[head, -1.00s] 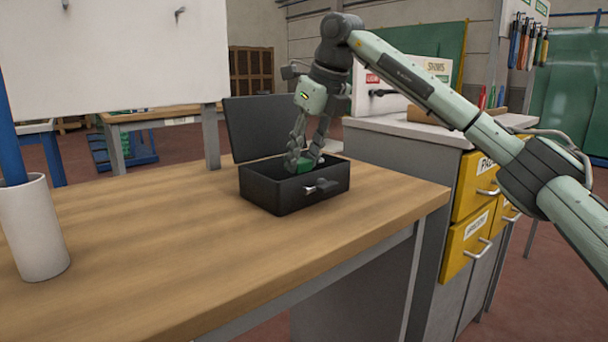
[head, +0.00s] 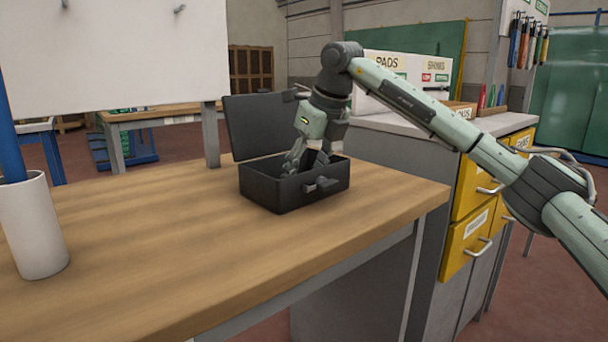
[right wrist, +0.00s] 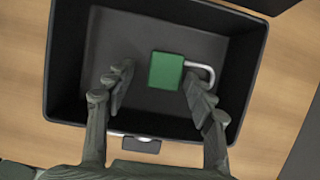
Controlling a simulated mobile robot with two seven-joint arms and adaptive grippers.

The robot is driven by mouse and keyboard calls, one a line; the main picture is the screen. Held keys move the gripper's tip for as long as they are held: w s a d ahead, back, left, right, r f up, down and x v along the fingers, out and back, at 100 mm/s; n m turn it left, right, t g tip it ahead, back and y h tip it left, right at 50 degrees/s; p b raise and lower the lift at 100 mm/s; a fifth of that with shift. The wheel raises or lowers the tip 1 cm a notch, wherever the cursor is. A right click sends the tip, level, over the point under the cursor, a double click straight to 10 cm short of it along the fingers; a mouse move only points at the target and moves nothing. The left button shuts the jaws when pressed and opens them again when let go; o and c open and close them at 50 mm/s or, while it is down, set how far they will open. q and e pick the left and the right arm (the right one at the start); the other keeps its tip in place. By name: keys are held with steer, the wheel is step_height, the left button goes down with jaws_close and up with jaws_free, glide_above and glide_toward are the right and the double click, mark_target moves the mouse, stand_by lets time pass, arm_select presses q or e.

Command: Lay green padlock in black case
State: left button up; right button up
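The black case (head: 292,194) stands on the wooden table with its lid (head: 262,126) raised at the back. My right gripper (head: 306,166) reaches down into the case from above. In the right wrist view, the green padlock (right wrist: 165,70) lies inside the case, its metal shackle pointing right. The right gripper (right wrist: 159,73) has its fingers spread wide on either side of the padlock. A clear gap shows at the left finger; the right finger is close to the body and shackle, and I cannot tell whether it touches. The padlock is hidden in the head view. My left gripper is out of view.
The wooden table (head: 150,235) is clear in front of the case. A white cup (head: 32,225) with a blue rod stands at the left. A white board (head: 120,50) rises behind. A grey cabinet with yellow drawers (head: 465,235) stands to the right.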

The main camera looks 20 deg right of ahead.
steer(key=v, duration=1.2)
steer(key=shift+r, duration=0.2)
